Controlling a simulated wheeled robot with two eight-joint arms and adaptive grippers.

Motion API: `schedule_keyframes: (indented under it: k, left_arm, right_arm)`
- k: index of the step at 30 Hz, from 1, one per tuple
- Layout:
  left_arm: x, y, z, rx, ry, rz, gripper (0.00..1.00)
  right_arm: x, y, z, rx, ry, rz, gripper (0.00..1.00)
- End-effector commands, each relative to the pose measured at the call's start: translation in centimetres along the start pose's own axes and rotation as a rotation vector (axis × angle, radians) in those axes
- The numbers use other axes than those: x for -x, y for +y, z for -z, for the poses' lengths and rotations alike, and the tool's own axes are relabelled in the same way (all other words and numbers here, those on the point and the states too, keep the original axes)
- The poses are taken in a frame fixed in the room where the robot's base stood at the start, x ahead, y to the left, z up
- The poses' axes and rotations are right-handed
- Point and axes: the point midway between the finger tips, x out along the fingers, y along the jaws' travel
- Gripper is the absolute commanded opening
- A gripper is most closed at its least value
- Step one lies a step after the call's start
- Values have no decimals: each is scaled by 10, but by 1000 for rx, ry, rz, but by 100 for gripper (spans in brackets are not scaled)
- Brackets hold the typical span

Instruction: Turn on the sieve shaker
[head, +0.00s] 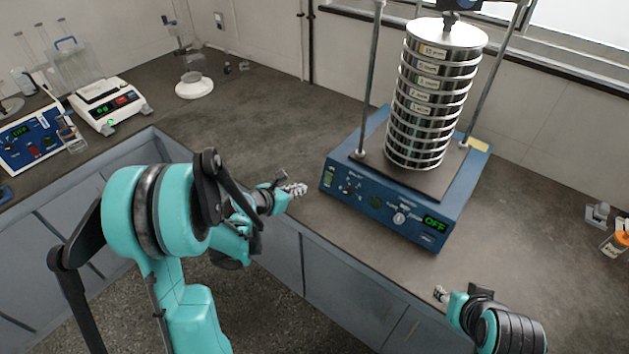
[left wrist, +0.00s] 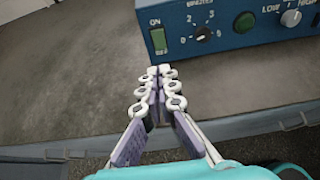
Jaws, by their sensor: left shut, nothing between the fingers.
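The sieve shaker has a blue base (head: 395,205) with a tall stack of round metal sieves (head: 432,95) clamped between two rods. Its display (head: 435,223) reads OFF in green. At the left end of its front panel is a green rocker switch (head: 328,177); in the left wrist view this switch (left wrist: 158,41) has ON above it. My left gripper (head: 299,189) is shut and empty, just left of the panel. In the left wrist view its fingertips (left wrist: 158,70) appear just below the switch, with no clear contact. My right gripper (head: 441,294) is near the counter's front edge; its opening is unclear.
A black timer knob (left wrist: 203,33), a round green button (left wrist: 244,22) and a white speed knob (left wrist: 291,18) lie right of the switch. Other lab devices (head: 104,104) stand at the far left. Small bottles (head: 614,242) stand at the right.

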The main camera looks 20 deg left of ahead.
Motion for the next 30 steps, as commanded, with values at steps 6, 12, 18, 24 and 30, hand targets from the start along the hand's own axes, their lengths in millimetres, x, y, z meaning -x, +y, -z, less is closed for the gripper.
schedule_keyframes:
  k: [6, 12, 18, 24, 30]
  left_arm:
    - [-36, -1, 2, -3, 0, 3, 0]
    - [-80, -1, 2, -3, 0, 2, 0]
    - [-112, -1, -7, -2, 0, 1, 0]
    - [-128, -1, -17, -2, 1, 1, 0]
    - [-130, 0, -20, -1, 1, 0, 0]
  right_arm:
    - [-10, 0, -7, 0, 0, 0, 40]
    - [-20, 0, -14, 0, 0, 0, 40]
    - [-27, 0, -19, 0, 0, 0, 40]
    - [-30, 0, -21, 0, 0, 0, 40]
    - [-30, 0, -21, 0, 0, 0, 40]
